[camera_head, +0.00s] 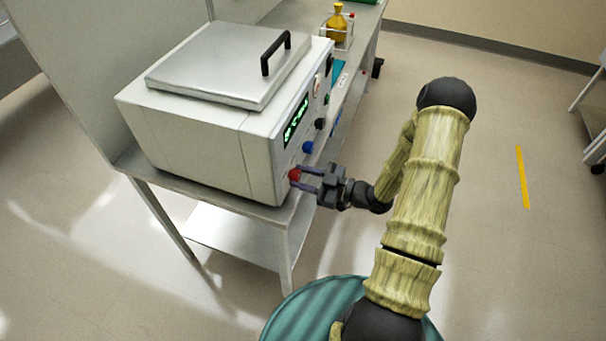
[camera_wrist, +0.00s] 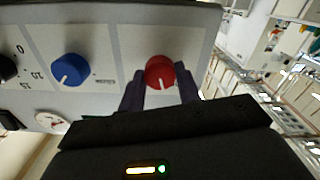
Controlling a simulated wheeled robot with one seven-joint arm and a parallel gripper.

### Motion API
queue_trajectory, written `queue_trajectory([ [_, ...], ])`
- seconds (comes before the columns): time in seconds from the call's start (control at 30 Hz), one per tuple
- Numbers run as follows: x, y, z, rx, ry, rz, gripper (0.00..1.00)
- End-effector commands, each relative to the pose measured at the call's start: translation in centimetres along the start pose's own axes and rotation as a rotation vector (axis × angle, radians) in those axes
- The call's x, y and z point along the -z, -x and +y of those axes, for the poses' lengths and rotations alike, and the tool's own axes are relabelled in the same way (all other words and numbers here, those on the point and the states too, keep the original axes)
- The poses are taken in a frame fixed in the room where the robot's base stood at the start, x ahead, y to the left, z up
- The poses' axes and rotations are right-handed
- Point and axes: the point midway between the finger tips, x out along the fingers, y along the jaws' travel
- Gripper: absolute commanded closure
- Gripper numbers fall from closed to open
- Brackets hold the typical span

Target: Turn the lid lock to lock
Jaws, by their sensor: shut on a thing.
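A white box-shaped machine (camera_head: 195,140) stands on a bench, with a flat grey lid (camera_head: 225,65) that lies closed and has a black handle (camera_head: 276,52). Its front panel carries a red knob (camera_head: 294,174) at the near end, which also shows in the wrist view (camera_wrist: 160,72) with a white pointer mark toward the bottom of the picture. My gripper (camera_head: 302,178) is at the red knob, its two dark fingers shut on the knob's sides. Any lettering by the red knob is hidden or too small to read; which knob is the lid lock I cannot tell.
A blue knob (camera_wrist: 69,70) sits beside the red one, with a black knob (camera_wrist: 8,68) further along. A green display (camera_head: 296,120) is above them. The floor to the right is mostly clear.

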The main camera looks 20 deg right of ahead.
Motion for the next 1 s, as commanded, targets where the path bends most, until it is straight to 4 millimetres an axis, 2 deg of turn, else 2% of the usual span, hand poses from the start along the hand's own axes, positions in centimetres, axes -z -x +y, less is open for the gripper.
queue_trajectory([
  [1.0, -0.08, 0.1, 0.01, -0.002, -0.926, -0.006, 0.89],
])
